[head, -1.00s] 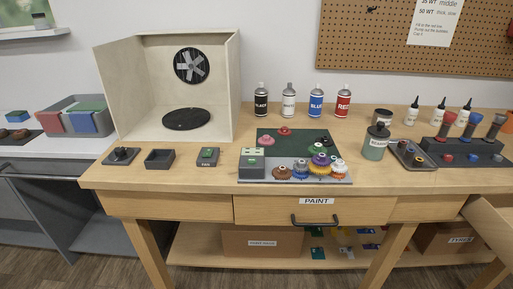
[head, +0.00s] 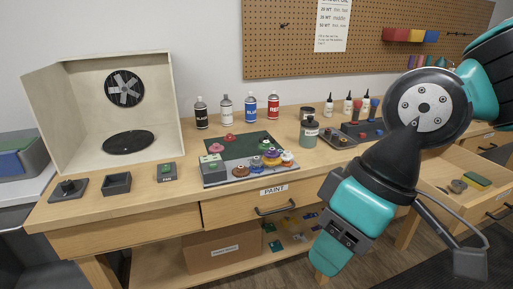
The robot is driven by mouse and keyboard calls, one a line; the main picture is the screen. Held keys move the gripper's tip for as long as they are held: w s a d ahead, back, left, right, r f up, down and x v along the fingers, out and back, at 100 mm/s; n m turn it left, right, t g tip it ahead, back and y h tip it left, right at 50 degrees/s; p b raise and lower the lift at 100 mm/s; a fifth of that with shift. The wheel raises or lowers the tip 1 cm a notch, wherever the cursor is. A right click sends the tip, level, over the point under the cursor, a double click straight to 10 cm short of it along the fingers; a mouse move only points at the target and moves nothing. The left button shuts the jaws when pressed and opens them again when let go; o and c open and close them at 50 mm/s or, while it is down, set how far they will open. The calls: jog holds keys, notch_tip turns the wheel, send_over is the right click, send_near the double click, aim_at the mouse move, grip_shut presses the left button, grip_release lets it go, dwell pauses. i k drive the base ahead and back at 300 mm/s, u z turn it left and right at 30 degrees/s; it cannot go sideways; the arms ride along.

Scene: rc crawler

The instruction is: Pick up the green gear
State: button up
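A small gear that looks green (head: 266,146) sits toward the back right of the dark green mat (head: 238,146) on the wooden bench, close to a dark gear. It is small in the picture and partly crowded by other gears. My arm comes in from the right side of the head view, in front of the bench. The arm's lower end, where my gripper (head: 335,252) is, hangs in front of the bench, right of and nearer than the mat, well apart from the gears. Its fingers cannot be made out clearly.
Spray cans (head: 250,107) stand behind, with a greenish jar (head: 309,132) to the right. A spray booth (head: 60,110) stands left. A drawer (head: 465,185) is open at right.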

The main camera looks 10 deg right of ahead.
aim_at(265, 144)
jog(key=u, duration=1.4)
jog(key=i, duration=1.55)
jog(key=z, duration=1.3)
